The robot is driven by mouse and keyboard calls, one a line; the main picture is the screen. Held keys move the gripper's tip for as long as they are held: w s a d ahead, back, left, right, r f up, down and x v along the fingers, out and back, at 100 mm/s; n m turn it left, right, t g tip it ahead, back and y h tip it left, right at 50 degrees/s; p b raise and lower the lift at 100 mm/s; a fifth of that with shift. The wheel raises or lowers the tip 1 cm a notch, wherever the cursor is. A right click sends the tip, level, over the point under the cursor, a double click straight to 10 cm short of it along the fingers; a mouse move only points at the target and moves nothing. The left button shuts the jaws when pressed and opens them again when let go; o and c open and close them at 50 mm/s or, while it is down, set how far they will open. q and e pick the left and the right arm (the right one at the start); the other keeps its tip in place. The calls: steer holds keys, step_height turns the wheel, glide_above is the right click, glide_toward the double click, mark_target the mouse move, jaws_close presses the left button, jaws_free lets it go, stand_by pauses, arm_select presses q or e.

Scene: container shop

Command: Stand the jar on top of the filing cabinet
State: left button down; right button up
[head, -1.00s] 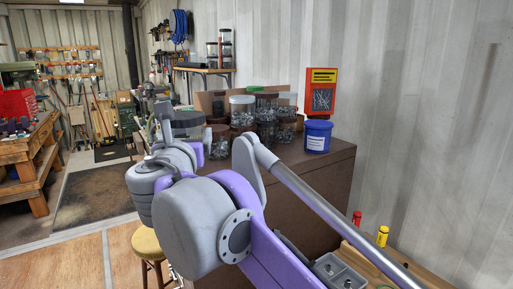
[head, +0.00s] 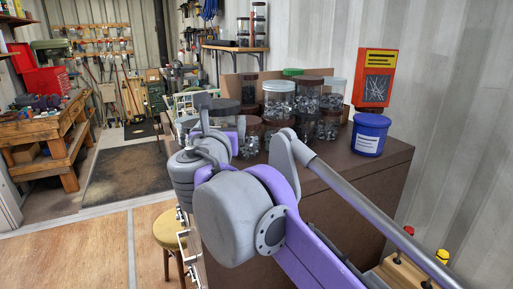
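The filing cabinet (head: 385,170) is brown, stands against the white wall and has silver handles on its left side. My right arm reaches across from the lower right. Its gripper (head: 238,130) is mostly hidden behind my own wrist; a purple part shows. A dark grey-lidded jar (head: 224,104) is at the gripper, over the cabinet's near left end, and appears held upright. Its lower part is hidden, so I cannot tell whether it touches the top. My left gripper is not in view.
Several jars of hardware crowd the cabinet top, including a white-lidded one (head: 279,101). A stool (head: 172,230) is at the left. A narrow strip of top in front of the tub looks clear.

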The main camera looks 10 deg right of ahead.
steer(key=f, duration=0.3)
steer(key=shift+s, duration=0.35)
steer(key=f, duration=0.4)
steer(key=shift+w, duration=0.3)
steer(key=shift+s+f, duration=0.1)
steer(key=shift+f, duration=0.2)
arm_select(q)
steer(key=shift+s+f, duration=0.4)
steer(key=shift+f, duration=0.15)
arm_select(e)
steer(key=shift+f, duration=0.1)
steer(key=o, duration=1.5)
steer(key=shift+o, duration=0.2)
